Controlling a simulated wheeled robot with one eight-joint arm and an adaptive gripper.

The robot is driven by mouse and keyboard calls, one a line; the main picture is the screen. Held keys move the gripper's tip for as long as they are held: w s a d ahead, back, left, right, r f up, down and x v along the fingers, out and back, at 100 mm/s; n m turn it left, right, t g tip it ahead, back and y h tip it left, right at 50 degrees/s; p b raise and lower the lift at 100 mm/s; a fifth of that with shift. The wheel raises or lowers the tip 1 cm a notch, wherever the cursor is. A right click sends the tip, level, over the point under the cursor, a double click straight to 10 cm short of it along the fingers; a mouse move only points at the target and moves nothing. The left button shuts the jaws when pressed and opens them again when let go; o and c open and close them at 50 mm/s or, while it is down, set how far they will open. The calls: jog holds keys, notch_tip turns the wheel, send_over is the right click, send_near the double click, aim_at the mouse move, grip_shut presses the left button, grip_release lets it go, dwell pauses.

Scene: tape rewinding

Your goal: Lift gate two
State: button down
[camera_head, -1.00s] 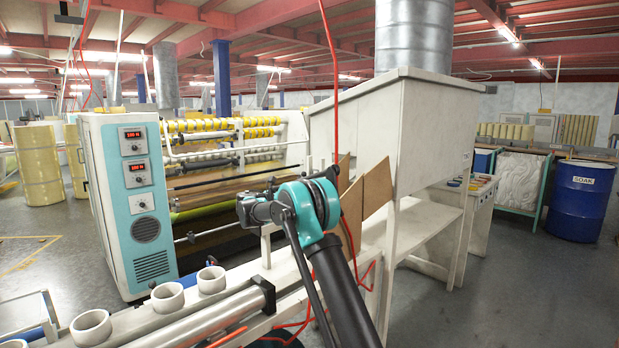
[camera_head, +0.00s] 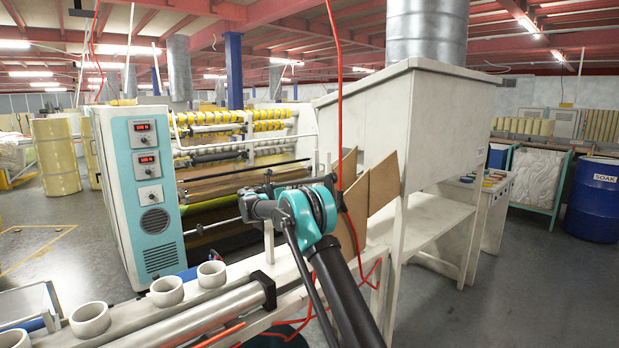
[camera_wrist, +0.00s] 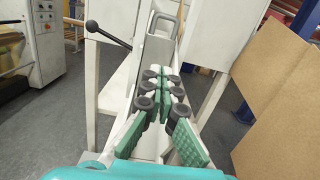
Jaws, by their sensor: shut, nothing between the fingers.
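My gripper (camera_wrist: 160,78) shows in the wrist view, with green pads and dark round joints. Its fingertips are together and hold nothing. Just beyond them stands a grey upright plate with a loop handle (camera_wrist: 157,47), between two white panels. It may be a gate, but I read no number on it and cannot tell which gate it is. I cannot tell whether the fingertips touch it. A dark lever with a round knob (camera_wrist: 92,26) sticks out to its left. In the head view my gripper is hidden behind my arm.
A white hopper-like housing (camera_head: 440,130) stands right of my arm. Brown boards (camera_head: 382,185) stand beside it, also at right in the wrist view (camera_wrist: 275,105). A bench (camera_head: 130,322) with white rings is at front left. A roller machine (camera_head: 155,200) stands behind. Grey floor is open at right.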

aim_at(321, 177)
jog(key=x, duration=0.9)
jog(key=shift+d, duration=0.15)
jog(key=r, duration=0.3)
jog(key=shift+w+d, duration=0.25)
jog(key=shift+w, duration=0.1)
jog(key=shift+d+r, duration=0.1)
jog(key=shift+r, duration=0.35)
notch_tip(321, 177, up, 11)
jog(key=shift+f, duration=0.25)
